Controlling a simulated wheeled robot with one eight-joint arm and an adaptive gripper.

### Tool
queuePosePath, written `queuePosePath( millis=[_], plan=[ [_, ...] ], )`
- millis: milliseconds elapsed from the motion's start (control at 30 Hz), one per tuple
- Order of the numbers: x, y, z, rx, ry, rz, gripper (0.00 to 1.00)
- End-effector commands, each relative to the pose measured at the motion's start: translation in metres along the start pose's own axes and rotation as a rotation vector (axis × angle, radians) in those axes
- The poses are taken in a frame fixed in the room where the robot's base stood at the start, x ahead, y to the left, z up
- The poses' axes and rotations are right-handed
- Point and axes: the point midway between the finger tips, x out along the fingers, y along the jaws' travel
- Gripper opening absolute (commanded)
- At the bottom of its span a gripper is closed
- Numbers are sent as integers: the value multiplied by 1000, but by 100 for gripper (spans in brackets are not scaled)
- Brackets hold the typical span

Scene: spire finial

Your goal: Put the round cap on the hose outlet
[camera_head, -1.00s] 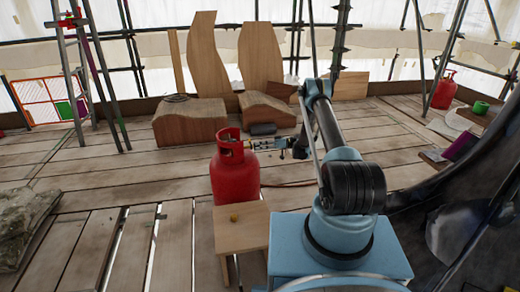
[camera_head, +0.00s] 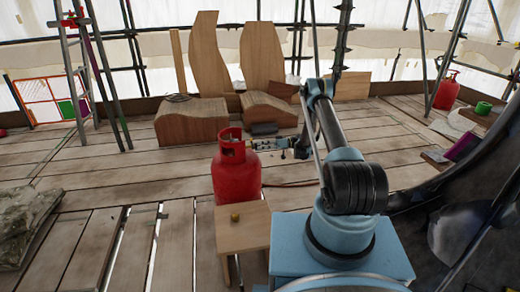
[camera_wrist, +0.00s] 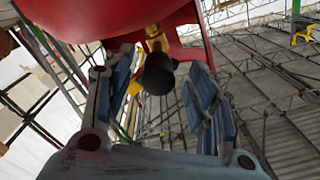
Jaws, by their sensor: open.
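A red gas cylinder (camera_head: 236,178) stands upright on the planks, with a collar around its top. In the wrist view its red body (camera_wrist: 110,12) fills the top, and a brass hose outlet (camera_wrist: 156,40) sticks out from it. A black round cap (camera_wrist: 157,74) shows at the end of the outlet; it looks in line with it, but I cannot tell how firmly it is seated. My gripper (camera_wrist: 162,66) is open, one finger on each side of the cap, with visible gaps. In the head view my gripper (camera_head: 256,146) is beside the cylinder's top, on its right.
A small wooden stool (camera_head: 243,234) with a little brass-coloured piece (camera_head: 235,217) stands in front of the cylinder. Curved wooden forms (camera_head: 192,121) and a dark roll (camera_head: 264,128) lie behind. A hose runs on the planks to the right.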

Motion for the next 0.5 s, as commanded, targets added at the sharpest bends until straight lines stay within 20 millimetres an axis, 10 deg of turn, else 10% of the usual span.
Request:
queuePosePath(
  millis=[500],
  plan=[
    [-66, 1, 1, 1, 1, 1, 52]
  ],
)
